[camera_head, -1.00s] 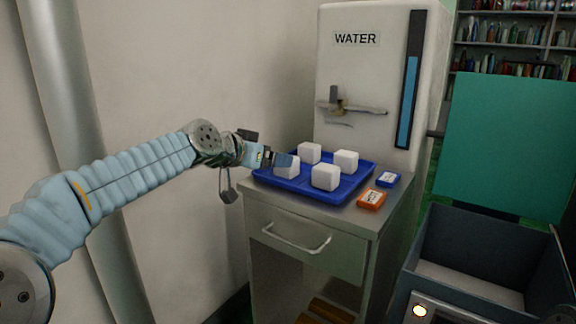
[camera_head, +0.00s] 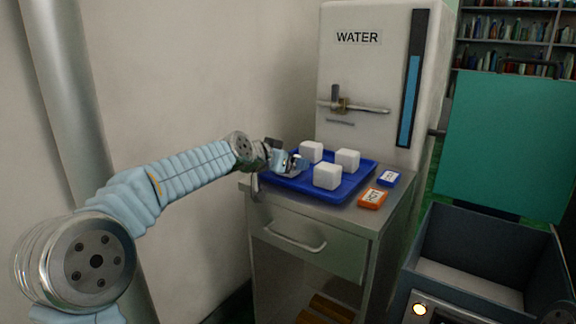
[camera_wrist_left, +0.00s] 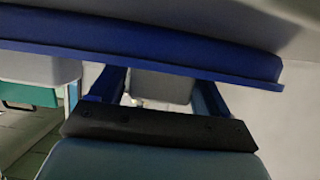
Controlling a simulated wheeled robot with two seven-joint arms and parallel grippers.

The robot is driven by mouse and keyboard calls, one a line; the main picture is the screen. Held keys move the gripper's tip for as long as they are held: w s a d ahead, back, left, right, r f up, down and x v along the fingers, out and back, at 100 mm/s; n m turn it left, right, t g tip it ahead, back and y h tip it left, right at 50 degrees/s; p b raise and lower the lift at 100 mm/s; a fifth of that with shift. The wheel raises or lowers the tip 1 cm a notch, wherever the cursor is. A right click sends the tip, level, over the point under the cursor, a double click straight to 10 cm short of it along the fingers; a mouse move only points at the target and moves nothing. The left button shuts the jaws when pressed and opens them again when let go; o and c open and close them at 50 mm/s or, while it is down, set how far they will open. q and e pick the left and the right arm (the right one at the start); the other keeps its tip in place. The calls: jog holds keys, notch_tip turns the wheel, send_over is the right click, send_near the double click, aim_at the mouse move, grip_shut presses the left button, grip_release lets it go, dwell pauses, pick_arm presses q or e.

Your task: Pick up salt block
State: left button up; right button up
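The salt blocks are white cubes on a blue tray (camera_head: 339,197). Three show clearly in the head view: one at the back (camera_head: 311,151), one at the right (camera_head: 347,160) and one at the front (camera_head: 327,175). A fourth, at the left, is mostly hidden behind my left gripper (camera_head: 290,162). In the left wrist view my left gripper (camera_wrist_left: 158,92) has its two blue fingers apart, with a white block (camera_wrist_left: 160,85) between them. The blue tray wall (camera_wrist_left: 140,48) hides the fingertips. I cannot tell whether they touch the block. My right gripper is not in view.
The tray stands on a metal cabinet (camera_head: 318,242) against the wall. A white water tank (camera_head: 366,85) stands behind. An open bin (camera_head: 465,262) with a green lid (camera_head: 508,145) is at the right.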

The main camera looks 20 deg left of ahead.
pick_arm(q)
jog(key=c, duration=0.9)
jog(key=shift+c, duration=0.2)
jog(key=shift+r, duration=0.1)
